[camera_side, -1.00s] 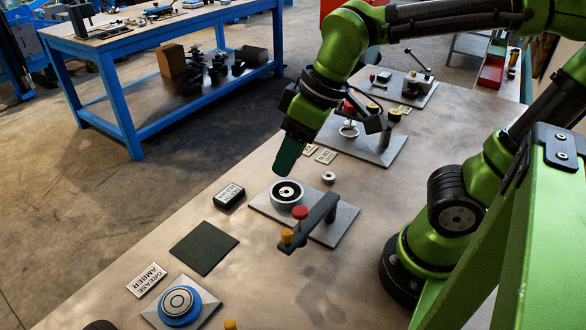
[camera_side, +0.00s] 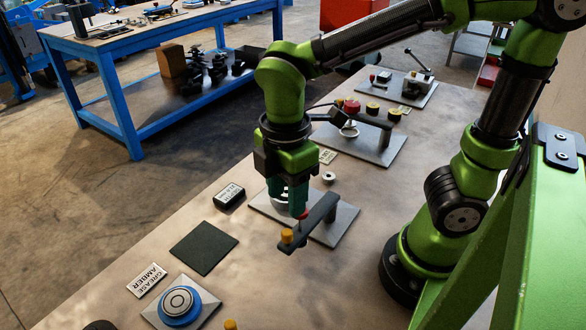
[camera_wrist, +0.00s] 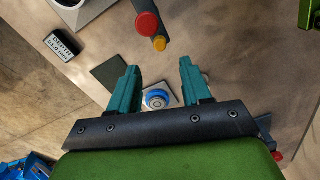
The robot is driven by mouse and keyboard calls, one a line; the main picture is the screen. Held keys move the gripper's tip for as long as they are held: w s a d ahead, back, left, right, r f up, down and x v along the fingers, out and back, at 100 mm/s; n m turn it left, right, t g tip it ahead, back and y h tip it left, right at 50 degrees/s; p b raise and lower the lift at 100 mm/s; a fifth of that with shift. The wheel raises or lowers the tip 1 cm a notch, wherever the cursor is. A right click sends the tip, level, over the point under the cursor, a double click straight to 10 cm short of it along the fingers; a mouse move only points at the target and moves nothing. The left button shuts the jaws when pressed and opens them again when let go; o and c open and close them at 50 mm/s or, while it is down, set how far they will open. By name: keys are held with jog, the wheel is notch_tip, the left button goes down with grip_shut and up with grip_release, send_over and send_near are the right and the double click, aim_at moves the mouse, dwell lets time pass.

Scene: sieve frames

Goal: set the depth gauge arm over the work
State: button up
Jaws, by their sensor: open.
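The depth gauge arm (camera_side: 312,228) is a dark grey bar on a light grey base plate (camera_side: 345,222). It points toward the lower left, off to the side of the round cup on the plate. It carries a red knob (camera_wrist: 147,24) and an orange knob (camera_side: 287,237); the orange knob also shows in the wrist view (camera_wrist: 160,44). The cup (camera_side: 283,193) is mostly hidden behind my gripper. My gripper (camera_side: 287,203) points down with teal fingers apart and nothing between them, close to the red knob. In the wrist view the knobs lie beyond the fingertips (camera_wrist: 159,67).
A depth label block (camera_side: 229,195) and a dark square mat (camera_side: 204,247) lie to the left. A blue ring fixture (camera_side: 181,305) stands at the front. A small metal ring (camera_side: 328,177) and another knobbed fixture (camera_side: 360,145) are behind.

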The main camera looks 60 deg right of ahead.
aim_at(287, 232)
notch_tip(287, 232, down, 9)
jog(key=shift+r, duration=0.1)
dwell(0.3)
grip_shut()
